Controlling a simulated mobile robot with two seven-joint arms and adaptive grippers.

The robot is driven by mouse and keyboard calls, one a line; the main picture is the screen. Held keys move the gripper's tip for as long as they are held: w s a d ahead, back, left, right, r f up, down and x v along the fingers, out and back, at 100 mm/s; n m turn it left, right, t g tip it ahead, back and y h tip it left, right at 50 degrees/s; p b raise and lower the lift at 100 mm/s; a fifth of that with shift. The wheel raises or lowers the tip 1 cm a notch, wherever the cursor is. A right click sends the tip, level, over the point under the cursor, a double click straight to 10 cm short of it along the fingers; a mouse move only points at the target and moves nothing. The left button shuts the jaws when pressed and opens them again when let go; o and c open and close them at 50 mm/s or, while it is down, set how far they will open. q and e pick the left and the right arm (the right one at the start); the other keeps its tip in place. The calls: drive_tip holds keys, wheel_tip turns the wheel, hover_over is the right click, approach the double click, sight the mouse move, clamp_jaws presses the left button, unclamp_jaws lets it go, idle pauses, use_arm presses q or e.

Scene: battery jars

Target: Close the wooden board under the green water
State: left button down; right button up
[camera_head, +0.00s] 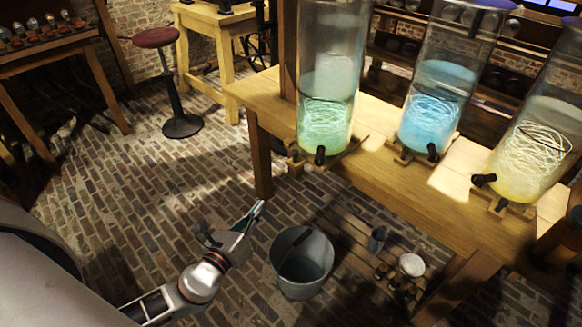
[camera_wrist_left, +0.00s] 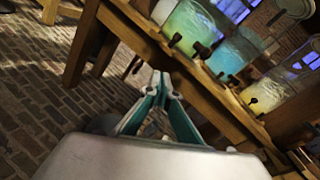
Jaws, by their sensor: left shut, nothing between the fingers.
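The jar of green water (camera_head: 327,118) stands on the wooden table, with pale coils inside and a black tap (camera_head: 320,155) low at its front. A small wooden board (camera_head: 343,152) shows under it, its ends jutting past the jar; how far it is pulled out I cannot tell. The green jar also shows at the top of the left wrist view (camera_wrist_left: 192,28). My left gripper (camera_head: 258,208) is shut and empty, below and left of the green jar, near the table's front leg. Its closed teal fingers (camera_wrist_left: 161,80) point towards the table in the left wrist view. My right gripper is not in view.
Jars of blue water (camera_head: 428,118) and yellow water (camera_head: 530,155) stand right of the green one. A metal bucket (camera_head: 301,285) stands on the brick floor beside my left gripper. A red-topped stool (camera_head: 155,38) stands back left. Open floor lies left of the table.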

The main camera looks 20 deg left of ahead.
use_arm(q)
drive_tip(key=w+r+m+t, duration=0.1)
drive_tip(key=w+r+m, duration=0.1)
drive_tip(key=m, duration=0.2)
drive_tip(key=m+h, duration=0.1)
drive_tip(key=m, duration=0.1)
approach(294, 157)
drive_tip(key=shift+t, duration=0.3)
drive_tip(key=w, duration=0.5)
drive_tip(key=shift+w+d+f, duration=0.1)
drive_tip(key=shift+w+d, duration=0.1)
drive_tip(key=shift+w, duration=0.75)
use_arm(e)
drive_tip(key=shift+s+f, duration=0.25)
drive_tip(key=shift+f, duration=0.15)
use_arm(q)
drive_tip(key=shift+d, duration=0.1)
